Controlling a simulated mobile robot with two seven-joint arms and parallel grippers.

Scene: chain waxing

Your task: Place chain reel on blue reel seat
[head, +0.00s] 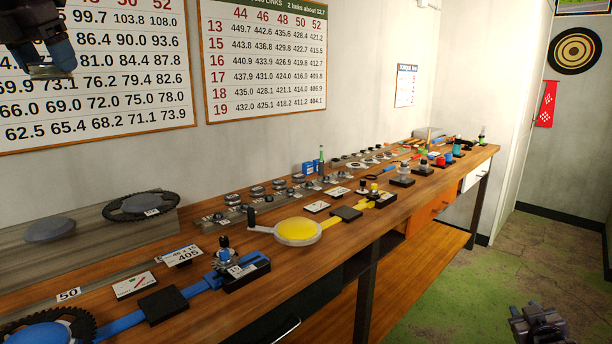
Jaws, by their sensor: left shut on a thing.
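My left gripper (52,72) is high at the top left, in front of the wall chart and well above the bench. It is shut on a small grey thing at its fingertips; I cannot tell if this is a chain reel. A blue fixture (205,286) lies along the near bench. Its right end has a black labelled block and a dark, toothed piece (225,259) with a black knob. I cannot make out which part is the reel seat. Small round reel-like pieces (258,190) stand in a row at the back. My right gripper (541,322) is low at the bottom right, off the bench; its jaws are unclear.
A toothed ring (88,322) sits at the blue fixture's left end; another (140,207) lies on a grey block. A yellow fixture (299,231) stands further right. Label cards (134,286) and tools crowd the wooden bench (330,262). The floor at right is clear.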

